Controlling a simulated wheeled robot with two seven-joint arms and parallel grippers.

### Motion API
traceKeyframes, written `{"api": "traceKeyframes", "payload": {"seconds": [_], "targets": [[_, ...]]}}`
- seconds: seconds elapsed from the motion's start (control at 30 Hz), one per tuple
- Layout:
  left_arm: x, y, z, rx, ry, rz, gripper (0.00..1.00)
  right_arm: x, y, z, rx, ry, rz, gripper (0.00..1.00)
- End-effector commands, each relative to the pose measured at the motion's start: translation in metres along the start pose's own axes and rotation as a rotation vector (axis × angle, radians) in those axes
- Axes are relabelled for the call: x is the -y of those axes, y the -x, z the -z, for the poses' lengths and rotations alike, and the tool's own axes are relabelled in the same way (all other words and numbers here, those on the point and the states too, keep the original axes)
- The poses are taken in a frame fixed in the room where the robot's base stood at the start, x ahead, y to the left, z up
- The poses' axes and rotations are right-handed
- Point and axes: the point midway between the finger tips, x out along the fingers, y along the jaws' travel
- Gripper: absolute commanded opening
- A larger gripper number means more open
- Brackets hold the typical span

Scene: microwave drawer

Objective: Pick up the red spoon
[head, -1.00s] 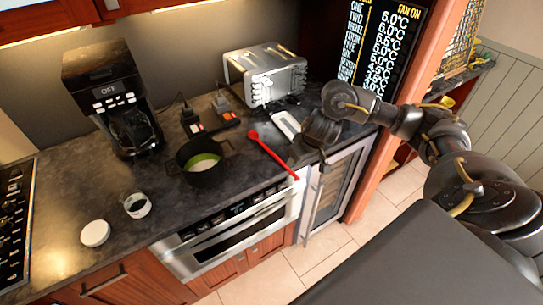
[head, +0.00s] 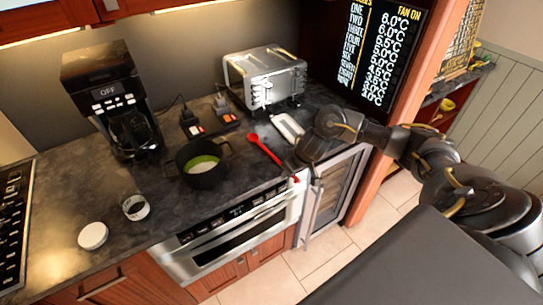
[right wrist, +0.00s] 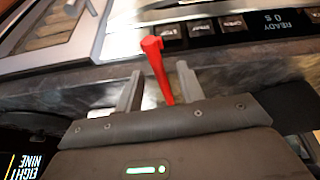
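The red spoon (head: 256,142) lies on the dark countertop, its bowl toward the back and its handle running to the front edge above the microwave drawer. My right gripper (head: 288,166) is over the handle and hides part of it; the red handle end shows just past it. In the right wrist view the spoon's handle (right wrist: 157,66) runs between the two grey fingers of the open right gripper (right wrist: 159,78), with gaps on both sides. My left gripper is not in view.
A black pot (head: 203,176) with green inside stands left of the spoon. A toaster (head: 268,78) and a white-topped flat object (head: 287,126) are behind. The microwave drawer (head: 225,233) is below the counter edge. A coffee maker (head: 112,105) stands at the back left.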

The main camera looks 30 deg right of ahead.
Motion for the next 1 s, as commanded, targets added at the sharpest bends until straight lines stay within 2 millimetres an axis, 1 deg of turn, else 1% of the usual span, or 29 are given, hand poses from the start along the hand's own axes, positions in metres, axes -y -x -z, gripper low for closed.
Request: {"api": "traceKeyframes", "payload": {"seconds": [0.03,0.07,0.3,0.63,0.77,0.87,0.97,1.0], "targets": [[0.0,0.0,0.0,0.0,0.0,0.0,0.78,0.0,0.0,0.0,0.0,0.0,0.0,0.36],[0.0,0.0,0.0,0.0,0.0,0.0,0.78,0.0,0.0,0.0,0.0,0.0,0.0,0.32],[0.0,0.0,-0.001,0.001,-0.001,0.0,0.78,0.0,0.0,0.0,0.0,0.0,0.0,0.0],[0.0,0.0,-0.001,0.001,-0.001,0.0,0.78,0.0,0.001,0.001,0.0,0.0,0.0,0.0],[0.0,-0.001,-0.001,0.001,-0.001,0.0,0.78,0.0,0.006,0.003,-0.002,0.0,0.001,0.0],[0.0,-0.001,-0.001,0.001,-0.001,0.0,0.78,0.0,0.015,0.008,-0.004,0.0,0.0,0.0],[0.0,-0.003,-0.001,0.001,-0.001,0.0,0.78,0.0,0.031,0.015,-0.007,0.001,0.0,0.0],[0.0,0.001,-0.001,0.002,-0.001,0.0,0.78,0.001,0.042,0.011,-0.004,0.004,0.0,0.0]]}}
